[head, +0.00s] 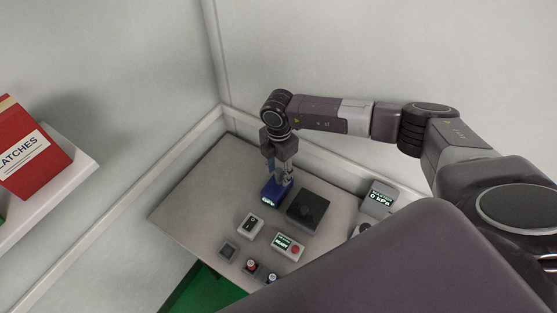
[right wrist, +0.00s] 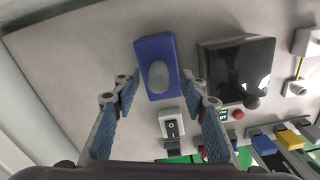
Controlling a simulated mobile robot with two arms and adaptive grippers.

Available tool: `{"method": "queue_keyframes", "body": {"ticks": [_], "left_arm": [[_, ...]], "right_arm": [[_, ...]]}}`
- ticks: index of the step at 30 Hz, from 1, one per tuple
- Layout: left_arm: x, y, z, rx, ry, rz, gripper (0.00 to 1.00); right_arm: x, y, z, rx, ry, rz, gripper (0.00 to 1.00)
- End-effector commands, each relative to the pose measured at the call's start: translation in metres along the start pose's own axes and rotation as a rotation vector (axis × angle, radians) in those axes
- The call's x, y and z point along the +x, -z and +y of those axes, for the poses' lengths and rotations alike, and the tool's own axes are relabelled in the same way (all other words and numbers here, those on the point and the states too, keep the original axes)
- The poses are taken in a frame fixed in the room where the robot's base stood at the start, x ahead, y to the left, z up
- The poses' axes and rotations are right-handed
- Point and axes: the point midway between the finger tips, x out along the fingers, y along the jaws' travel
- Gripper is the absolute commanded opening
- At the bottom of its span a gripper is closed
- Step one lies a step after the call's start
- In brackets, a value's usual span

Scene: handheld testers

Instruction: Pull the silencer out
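No part is marked as the silencer, and I cannot tell which one it is. In the right wrist view the blue block (right wrist: 145,52) carries a grey rounded oval piece (right wrist: 158,76). My right gripper (head: 283,177) is just above the blue block in the head view. In the right wrist view its fingers (right wrist: 161,82) are spread, one on each side of the block, with nothing gripped. I cannot tell whether they touch its sides. My left gripper is not in view.
A black box (head: 299,209) stands right of the block. In front are a white rocker switch (head: 249,225) and a display unit with a red button (head: 286,245). A 0 kPa gauge (head: 380,197) is at right. A red box (head: 25,150) stands on a shelf at left.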

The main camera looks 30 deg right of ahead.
Motion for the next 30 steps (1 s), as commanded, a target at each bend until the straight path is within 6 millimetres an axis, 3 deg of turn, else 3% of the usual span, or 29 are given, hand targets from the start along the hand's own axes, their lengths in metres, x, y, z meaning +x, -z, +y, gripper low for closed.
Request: {"method": "queue_keyframes", "body": {"ticks": [9,15,26,27,28,30], "left_arm": [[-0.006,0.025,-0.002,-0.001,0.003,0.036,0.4],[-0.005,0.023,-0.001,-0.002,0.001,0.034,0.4],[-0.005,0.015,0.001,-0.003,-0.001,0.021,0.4],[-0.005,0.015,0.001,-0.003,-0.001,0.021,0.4],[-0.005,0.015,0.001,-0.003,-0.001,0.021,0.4],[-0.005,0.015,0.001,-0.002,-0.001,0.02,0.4]], "right_arm": [[0.022,0.0,0.0,0.0,-0.001,0.0,0.4],[0.023,0.0,0.0,0.0,-0.001,0.0,0.4],[0.022,0.0,0.0,0.0,-0.001,0.0,0.01],[0.022,0.0,0.0,0.0,-0.001,0.0,0.0],[0.022,0.0,0.0,0.0,-0.001,0.0,0.17],[0.022,0.0,0.0,0.0,-0.001,0.0,0.1]]}}
